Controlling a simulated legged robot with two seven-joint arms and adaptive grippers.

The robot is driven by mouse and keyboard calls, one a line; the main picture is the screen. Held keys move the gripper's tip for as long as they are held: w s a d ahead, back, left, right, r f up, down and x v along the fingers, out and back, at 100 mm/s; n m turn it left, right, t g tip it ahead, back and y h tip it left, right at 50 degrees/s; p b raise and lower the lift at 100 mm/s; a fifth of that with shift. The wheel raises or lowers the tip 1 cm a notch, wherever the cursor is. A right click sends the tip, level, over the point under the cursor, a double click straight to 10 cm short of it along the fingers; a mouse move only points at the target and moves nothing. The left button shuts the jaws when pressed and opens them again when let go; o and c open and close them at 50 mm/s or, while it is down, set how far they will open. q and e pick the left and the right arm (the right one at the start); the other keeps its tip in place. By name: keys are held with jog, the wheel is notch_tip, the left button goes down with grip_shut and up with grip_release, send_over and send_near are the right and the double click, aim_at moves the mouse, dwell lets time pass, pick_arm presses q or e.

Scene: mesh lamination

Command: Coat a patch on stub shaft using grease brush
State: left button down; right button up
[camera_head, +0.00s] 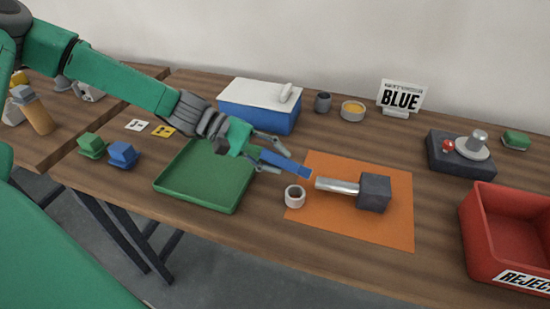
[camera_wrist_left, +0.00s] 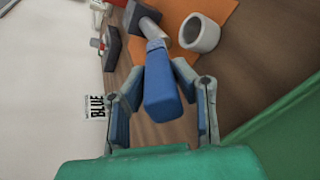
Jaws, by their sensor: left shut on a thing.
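The stub shaft (camera_head: 337,185) is a light metal cylinder lying sideways, joined to a dark grey block (camera_head: 374,193) on an orange mat (camera_head: 400,232). My left gripper (camera_head: 277,155) is shut on the grease brush (camera_head: 285,163), which has a blue handle. The brush points right, its tip close to the free end of the shaft. Whether tip and shaft touch, I cannot tell. In the left wrist view the brush handle (camera_wrist_left: 162,90) sits between the fingers and its far end overlaps the shaft. My right gripper is not in view.
A white ring (camera_head: 294,196) stands on the mat's left edge, close to the brush. A green tray (camera_head: 205,177) lies under my left arm. A blue box (camera_head: 262,113), orange-filled bowl (camera_head: 352,110) and BLUE sign (camera_head: 401,97) stand behind. A red bin (camera_head: 507,235) is at right.

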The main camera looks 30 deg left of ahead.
aim_at(282, 184)
pick_arm(q)
jog(key=shift+w+d+b, duration=0.2)
jog(key=shift+d+b, duration=0.3)
jog(key=shift+d, duration=0.25)
jog(key=shift+f, duration=0.15)
notch_tip(282, 184, down, 4)
jog(key=b, duration=0.3)
jog(key=shift+a, duration=0.1)
jog(key=shift+s+a, duration=0.1)
notch_tip(282, 184, up, 4)
jog(key=p, duration=0.3)
jog(key=shift+a+r+p, duration=0.1)
jog(key=shift+r+p, duration=0.15)
jog(key=shift+p, duration=0.15)
jog(key=shift+f, duration=0.1)
